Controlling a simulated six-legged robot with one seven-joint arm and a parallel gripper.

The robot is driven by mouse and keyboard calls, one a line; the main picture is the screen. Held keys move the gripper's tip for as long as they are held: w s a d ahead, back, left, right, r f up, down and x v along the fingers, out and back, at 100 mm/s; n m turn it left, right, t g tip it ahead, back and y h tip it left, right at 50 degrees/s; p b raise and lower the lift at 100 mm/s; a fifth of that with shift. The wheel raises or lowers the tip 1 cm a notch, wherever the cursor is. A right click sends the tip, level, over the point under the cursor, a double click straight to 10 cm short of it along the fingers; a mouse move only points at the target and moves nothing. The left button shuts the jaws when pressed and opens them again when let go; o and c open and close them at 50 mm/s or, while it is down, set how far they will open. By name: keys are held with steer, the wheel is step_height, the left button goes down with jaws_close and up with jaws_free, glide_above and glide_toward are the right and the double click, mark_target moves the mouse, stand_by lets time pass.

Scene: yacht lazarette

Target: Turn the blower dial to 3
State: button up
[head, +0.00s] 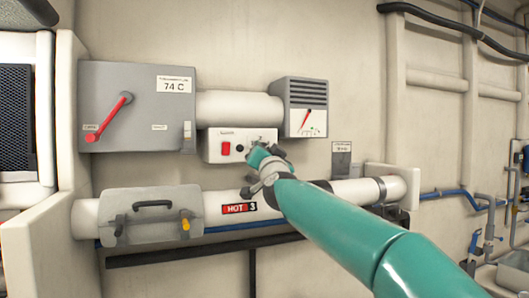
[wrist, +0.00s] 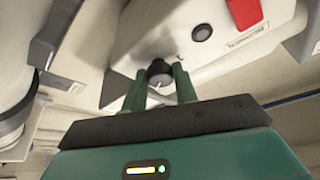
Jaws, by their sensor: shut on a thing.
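The white blower control box (head: 214,146) is fixed to the wall under a pale duct, with a red switch (head: 226,148) and a small black button (head: 239,149) on its face. My gripper (head: 260,152) is at the right part of the box and hides the dial in the head view. In the wrist view, the small dark dial (wrist: 159,70) sits between the green fingers of my gripper (wrist: 160,82), which is shut on it. The dial's numbers and pointer are too hidden to read.
A grey box (head: 140,90) with a red lever and a "74 C" label is at left. A gauge box (head: 305,105) is just right of the control box. A pipe (head: 225,190) marked "HOT 3", with a grey hatch cover (head: 150,208), runs below.

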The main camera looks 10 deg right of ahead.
stand_by(0.3)
steer(key=o, duration=1)
steer(key=shift+c, duration=0.2)
